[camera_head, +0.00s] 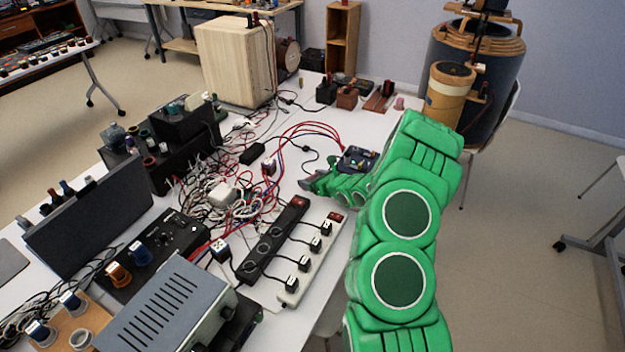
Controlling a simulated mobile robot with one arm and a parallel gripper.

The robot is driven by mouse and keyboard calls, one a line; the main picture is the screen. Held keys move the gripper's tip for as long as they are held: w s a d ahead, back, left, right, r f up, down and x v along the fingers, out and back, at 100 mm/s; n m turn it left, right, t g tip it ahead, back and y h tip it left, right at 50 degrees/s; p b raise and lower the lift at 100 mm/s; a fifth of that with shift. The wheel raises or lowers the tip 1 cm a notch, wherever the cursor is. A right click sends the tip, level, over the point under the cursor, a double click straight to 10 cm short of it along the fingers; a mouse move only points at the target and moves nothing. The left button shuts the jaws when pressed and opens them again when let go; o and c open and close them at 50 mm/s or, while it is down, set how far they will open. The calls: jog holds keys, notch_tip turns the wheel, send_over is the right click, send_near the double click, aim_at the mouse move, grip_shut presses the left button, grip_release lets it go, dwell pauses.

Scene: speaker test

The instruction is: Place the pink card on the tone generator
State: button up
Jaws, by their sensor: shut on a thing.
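My green arm reaches in from the lower right, and my gripper (318,183) is at its far end, low over the white table. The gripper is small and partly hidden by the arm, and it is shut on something. A small pinkish patch at its tip may be the pink card; its outline is not clear. No label shows which device is the tone generator.
Tangled cables (215,192) cover the table's middle. Black and white power strips (318,260) with plugs lie between the gripper and the left-hand devices. A wooden speaker box (235,62) stands at the back. A dark circuit module (356,160) sits beside my arm.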

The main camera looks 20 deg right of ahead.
jog(key=o, duration=1.1)
jog(key=shift+o, duration=0.2)
